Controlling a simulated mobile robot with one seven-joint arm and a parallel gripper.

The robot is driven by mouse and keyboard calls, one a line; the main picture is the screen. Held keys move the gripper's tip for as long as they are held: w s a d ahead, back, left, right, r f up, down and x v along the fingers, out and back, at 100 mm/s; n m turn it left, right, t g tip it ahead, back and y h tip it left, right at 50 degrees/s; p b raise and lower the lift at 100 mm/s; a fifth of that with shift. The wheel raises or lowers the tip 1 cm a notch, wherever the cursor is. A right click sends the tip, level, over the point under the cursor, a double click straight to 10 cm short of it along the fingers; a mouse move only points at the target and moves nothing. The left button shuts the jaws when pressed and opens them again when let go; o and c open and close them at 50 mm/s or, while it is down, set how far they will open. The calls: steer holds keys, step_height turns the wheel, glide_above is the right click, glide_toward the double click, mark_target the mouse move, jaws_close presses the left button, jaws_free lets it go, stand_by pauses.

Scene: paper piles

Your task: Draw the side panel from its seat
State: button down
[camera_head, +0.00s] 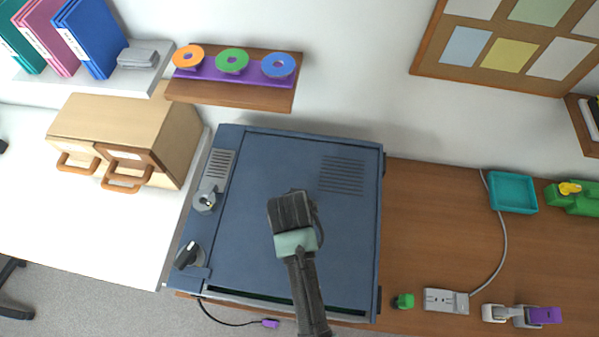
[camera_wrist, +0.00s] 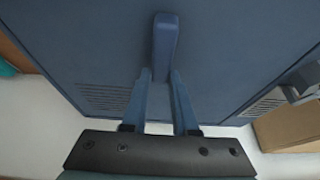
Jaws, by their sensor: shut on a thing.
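The side panel (camera_head: 250,180) is a large flat blue-grey sheet with a slotted vent, lying on the blue machine (camera_head: 222,150) in the head view. A dark strip with some green shows along its near edge. In the wrist view the panel (camera_wrist: 215,50) fills the upper picture. A blue bar handle (camera_wrist: 165,40) stands out from it. My gripper (camera_wrist: 161,76) has one finger on each side of the handle's near end and is shut on it. In the head view my gripper (camera_head: 290,205) is over the panel's middle and hides the handle.
Left of the panel, the machine carries a grey dial (camera_head: 204,200) and a black knob (camera_head: 189,255). A wooden drawer box (camera_head: 130,135) stands at left. A shelf with tape rolls (camera_head: 232,85) is behind. A green block (camera_head: 404,301) and a power socket (camera_head: 446,300) lie right.

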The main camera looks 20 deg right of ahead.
steer(key=shift+s+a+r+p, duration=0.1)
steer(key=shift+s+a+p, duration=0.55)
steer(key=shift+s, duration=0.3)
steer(key=shift+s+a+p, duration=0.5)
steer(key=shift+s+a, duration=0.15)
steer(key=shift+s, duration=0.3)
